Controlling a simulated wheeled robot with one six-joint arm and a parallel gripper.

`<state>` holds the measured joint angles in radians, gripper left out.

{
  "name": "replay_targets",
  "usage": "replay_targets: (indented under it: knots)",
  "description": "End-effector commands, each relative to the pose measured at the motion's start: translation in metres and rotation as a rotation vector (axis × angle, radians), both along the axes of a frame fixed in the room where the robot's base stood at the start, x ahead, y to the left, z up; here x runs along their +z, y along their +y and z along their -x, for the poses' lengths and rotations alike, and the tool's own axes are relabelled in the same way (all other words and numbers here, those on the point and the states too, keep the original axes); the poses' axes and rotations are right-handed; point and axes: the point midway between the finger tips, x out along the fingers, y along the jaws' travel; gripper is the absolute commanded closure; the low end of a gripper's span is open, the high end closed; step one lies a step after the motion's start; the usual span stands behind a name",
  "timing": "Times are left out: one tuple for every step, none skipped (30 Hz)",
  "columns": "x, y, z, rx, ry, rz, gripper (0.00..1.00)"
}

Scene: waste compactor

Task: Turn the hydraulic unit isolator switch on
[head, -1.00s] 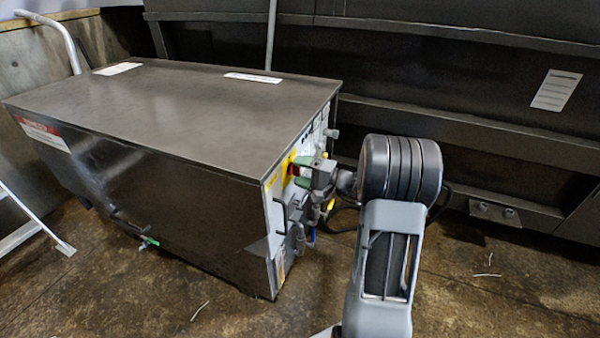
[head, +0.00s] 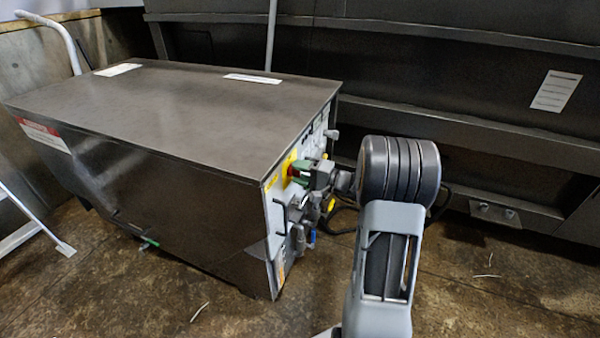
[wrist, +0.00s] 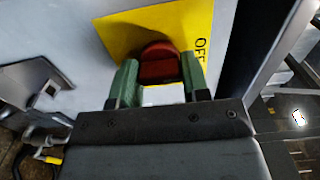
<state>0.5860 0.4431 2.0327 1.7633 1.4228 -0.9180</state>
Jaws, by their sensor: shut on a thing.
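The isolator switch is a red knob (wrist: 159,62) on a yellow plate (wrist: 117,28) on the end panel of the dark hydraulic unit (head: 190,95). The word OFF shows on the plate, right of the knob in the wrist view. My gripper (wrist: 159,70) has its two green fingers on either side of the red knob and is shut on it. In the head view my gripper (head: 303,172) reaches the panel from the right, and only a bit of the red knob (head: 290,171) shows. The knob's exact pointing is hard to tell.
Valves and hoses (head: 308,232) stick out of the panel below my gripper. A grey bracket (wrist: 35,83) and a yellow-tipped fitting (wrist: 48,159) show left in the wrist view. A large dark steel body (head: 480,90) stands behind. The floor at right is open.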

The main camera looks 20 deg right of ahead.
Motion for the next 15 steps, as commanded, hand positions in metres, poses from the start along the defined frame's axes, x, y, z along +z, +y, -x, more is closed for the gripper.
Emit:
replay_targets:
  knots:
    - [-0.0002, -0.0001, 0.0001, 0.000, 0.004, -0.003, 0.81]
    - [-0.0001, -0.0001, 0.0001, 0.000, 0.007, -0.006, 0.81]
    - [0.0001, -0.0001, 0.0001, 0.000, 0.013, -0.013, 0.81]
    - [0.0002, -0.0001, 0.0001, 0.000, 0.018, -0.018, 0.81]
    - [0.0004, -0.0001, 0.0001, 0.000, 0.024, -0.024, 0.81]
    - [0.0006, -0.0001, -0.0001, 0.000, 0.035, -0.037, 0.81]
    - [0.0008, -0.0001, -0.0001, 0.000, 0.045, -0.048, 0.81]
    - [0.0010, -0.0001, -0.0001, 0.000, 0.056, -0.059, 0.81]
    - [0.0013, -0.0001, -0.0002, 0.000, 0.073, -0.078, 0.81]
    - [0.0015, -0.0001, -0.0002, 0.000, 0.087, -0.094, 0.81]
    - [0.0016, 0.0000, -0.0003, 0.000, 0.102, -0.110, 0.81]
    - [0.0018, -0.0001, -0.0004, -0.001, 0.125, -0.135, 0.81]
    - [0.0018, -0.0001, -0.0004, -0.001, 0.144, -0.154, 0.81]
    - [0.0019, -0.0001, -0.0004, -0.001, 0.162, -0.173, 0.81]
    - [0.0022, -0.0001, -0.0004, -0.001, 0.187, -0.201, 0.81]
